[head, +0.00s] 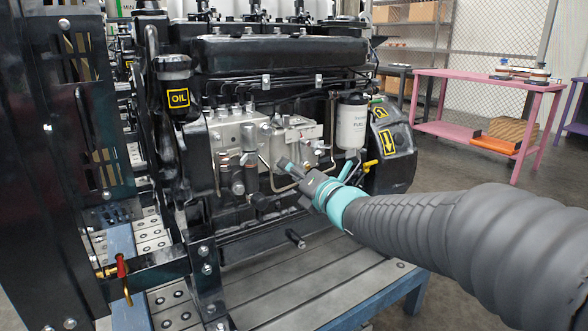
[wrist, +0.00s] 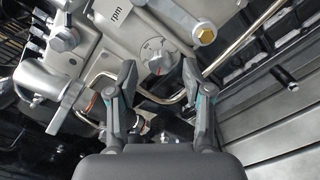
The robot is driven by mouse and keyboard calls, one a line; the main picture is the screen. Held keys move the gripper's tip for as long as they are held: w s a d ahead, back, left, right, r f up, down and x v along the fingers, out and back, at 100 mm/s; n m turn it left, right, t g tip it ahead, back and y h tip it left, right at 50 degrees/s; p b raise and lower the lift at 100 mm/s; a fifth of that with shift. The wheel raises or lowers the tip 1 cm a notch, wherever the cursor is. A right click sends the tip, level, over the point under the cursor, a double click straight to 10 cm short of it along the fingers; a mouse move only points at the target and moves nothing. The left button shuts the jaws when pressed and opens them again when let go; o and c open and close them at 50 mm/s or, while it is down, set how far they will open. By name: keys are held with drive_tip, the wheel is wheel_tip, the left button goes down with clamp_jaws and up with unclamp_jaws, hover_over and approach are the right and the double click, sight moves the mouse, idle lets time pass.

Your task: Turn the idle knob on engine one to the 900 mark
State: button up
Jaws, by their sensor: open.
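In the wrist view, a round grey knob (wrist: 157,55) with a small red mark and fine markings sits on the engine's grey metal housing, near an "rpm" label (wrist: 117,15). The markings are too small to read. My gripper (wrist: 160,68) is open, with one finger on each side of the knob in the picture and nothing held. I cannot tell whether the fingers touch it. In the head view, my gripper (head: 289,180) is at the side of the black and grey engine (head: 285,52), by its pump housing. I cannot make out the knob there.
A white fuel filter (head: 352,122) and a yellow lever (head: 370,165) are close to my gripper. Bent metal pipes (wrist: 245,38) run beside the knob. The engine stands on a blue-framed stand (head: 362,308). A pink table (head: 478,80) stands behind on the right.

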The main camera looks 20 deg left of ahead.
drive_tip(key=shift+w+a, duration=0.4)
drive_tip(key=shift+a, duration=0.05)
clamp_jaws()
